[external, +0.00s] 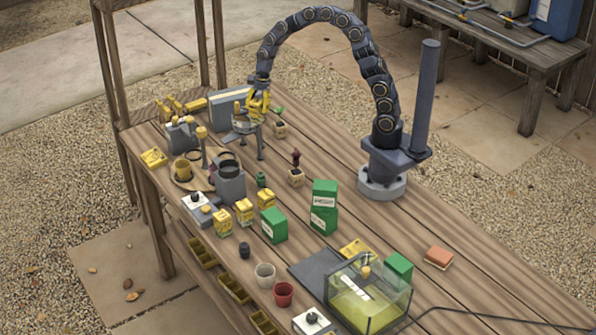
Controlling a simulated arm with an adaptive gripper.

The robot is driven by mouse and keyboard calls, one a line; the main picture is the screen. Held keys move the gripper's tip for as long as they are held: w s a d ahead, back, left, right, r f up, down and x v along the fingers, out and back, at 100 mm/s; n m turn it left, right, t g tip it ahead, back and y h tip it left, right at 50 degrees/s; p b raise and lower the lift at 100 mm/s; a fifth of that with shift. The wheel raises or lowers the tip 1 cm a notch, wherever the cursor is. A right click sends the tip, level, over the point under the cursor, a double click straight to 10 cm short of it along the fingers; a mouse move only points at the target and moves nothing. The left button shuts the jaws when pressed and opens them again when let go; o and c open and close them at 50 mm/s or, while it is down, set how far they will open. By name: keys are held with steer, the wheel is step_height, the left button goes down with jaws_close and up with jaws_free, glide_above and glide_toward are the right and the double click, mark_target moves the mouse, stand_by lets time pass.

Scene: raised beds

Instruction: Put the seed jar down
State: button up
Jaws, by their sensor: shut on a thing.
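The seed jar appears to be the small clear vessel with a tan top (240,121) at the far left part of the bench. My gripper (257,108), with yellow fingers, comes down from above at its right side and is shut on it. Dark legs of a small stand (261,148) show just below. I cannot tell whether the jar touches the stand. The fingers hide part of the jar, and it is small in this view.
The wooden bench (335,150) is clear toward my base.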

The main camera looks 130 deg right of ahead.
steer(key=s+d+r+m+h, duration=0.4)
steer(key=s+d+r+m, duration=0.45)
steer(key=s+d, duration=0.35)
glide_above(236, 92)
steer(key=shift+m, duration=0.45)
steer(key=f, duration=1)
steer(key=shift+a, duration=0.25)
steer(key=shift+w+d+f, duration=0.1)
steer(key=shift+d+f, duration=0.1)
steer(key=shift+f, duration=1.6)
steer(key=shift+f, duration=0.1)
steer(key=o, duration=1.1)
steer(key=shift+c, duration=0.2)
